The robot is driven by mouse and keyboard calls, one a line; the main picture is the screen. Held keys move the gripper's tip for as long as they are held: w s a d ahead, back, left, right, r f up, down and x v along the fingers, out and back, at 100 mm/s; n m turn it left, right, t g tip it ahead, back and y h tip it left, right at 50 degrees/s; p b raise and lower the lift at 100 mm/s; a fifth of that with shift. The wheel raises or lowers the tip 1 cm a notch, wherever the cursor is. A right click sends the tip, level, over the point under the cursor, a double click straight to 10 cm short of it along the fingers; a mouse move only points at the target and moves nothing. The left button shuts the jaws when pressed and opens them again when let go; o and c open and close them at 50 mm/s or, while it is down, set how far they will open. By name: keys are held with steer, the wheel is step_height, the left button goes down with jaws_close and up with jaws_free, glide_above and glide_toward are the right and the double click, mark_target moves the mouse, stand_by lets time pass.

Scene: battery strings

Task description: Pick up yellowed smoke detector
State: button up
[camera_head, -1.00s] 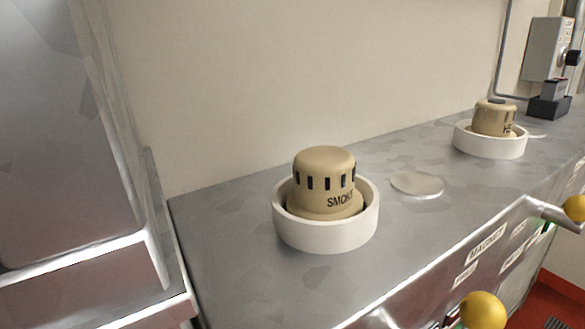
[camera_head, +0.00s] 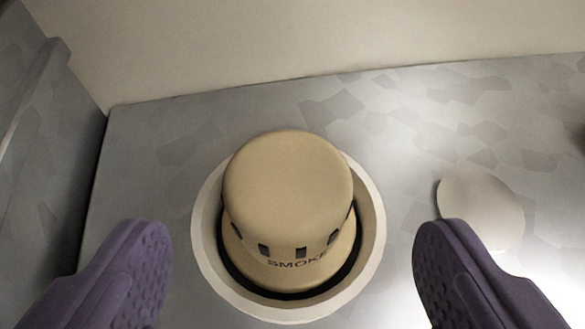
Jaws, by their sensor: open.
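The yellowed smoke detector (camera_head: 288,185) is a tan, rounded cap with dark slots and the word SMOKE on its front. It sits upright inside a white ring (camera_head: 205,255) on the grey metal top, in the middle of the view. My gripper (camera_head: 296,245) has two purple padded fingers, wide apart at the lower left and lower right. The detector shows between and beyond them, and neither finger appears to touch it or the ring. The gripper is open and empty.
A flat pale disc (camera_head: 482,208) lies on the metal top (camera_head: 400,115) to the right, partly behind the right finger. A beige wall (camera_head: 300,45) rises behind. A grey metal cabinet side (camera_head: 35,130) stands at the left.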

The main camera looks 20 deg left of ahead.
mark_target(288, 199)
steer(key=x, duration=0.5)
steer(key=shift+w+a+f, duration=0.1)
steer(key=shift+w+a, duration=0.1)
steer(key=shift+w, duration=0.1)
steer(key=shift+w+a, duration=0.15)
steer(key=shift+w, duration=0.1)
steer(key=shift+s, duration=0.15)
steer(key=shift+c, duration=0.9)
steer(key=c, duration=0.9)
